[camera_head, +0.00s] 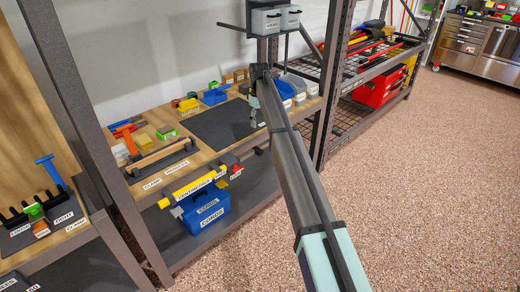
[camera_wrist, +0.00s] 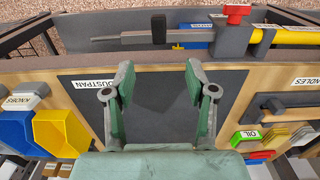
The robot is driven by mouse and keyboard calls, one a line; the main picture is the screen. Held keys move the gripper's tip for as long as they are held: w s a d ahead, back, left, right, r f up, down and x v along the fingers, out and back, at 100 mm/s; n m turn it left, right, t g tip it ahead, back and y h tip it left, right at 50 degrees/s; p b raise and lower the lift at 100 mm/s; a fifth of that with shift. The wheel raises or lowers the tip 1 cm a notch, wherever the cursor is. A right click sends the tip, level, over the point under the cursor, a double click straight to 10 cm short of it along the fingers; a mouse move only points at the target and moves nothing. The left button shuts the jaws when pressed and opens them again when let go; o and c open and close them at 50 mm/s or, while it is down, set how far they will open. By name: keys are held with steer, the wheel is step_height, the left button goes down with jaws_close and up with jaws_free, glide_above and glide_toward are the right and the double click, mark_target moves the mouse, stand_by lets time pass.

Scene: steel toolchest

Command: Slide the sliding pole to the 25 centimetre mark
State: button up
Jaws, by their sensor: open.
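A yellow pole (camera_head: 195,185) runs along the workbench's front edge, with a printed label on it whose marks are too small to read. It also shows at the upper right of the wrist view (camera_wrist: 295,37), with a red piece (camera_wrist: 236,14) and a dark grey block (camera_wrist: 232,40) at its end. A thin grey rod with a black grip (camera_wrist: 150,38) extends left from that block, in line with the pole. My gripper (camera_wrist: 160,75) is open and empty over the dark mat, apart from the rod and pole. In the head view, my arm hides part of the rod.
The dark mat (camera_head: 222,125) marked DUSTPAN lies bare on the bench. A blue crate (camera_head: 203,210) stands below the pole. Steel posts (camera_head: 332,80) flank the bench.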

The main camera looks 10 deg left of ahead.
mark_target(260, 151)
step_height(260, 151, down, 17)
steer(key=shift+w+d+r+p, duration=0.1)
steer(key=shift+r+p, duration=0.1)
steer(key=shift+p, duration=0.25)
jaws_close()
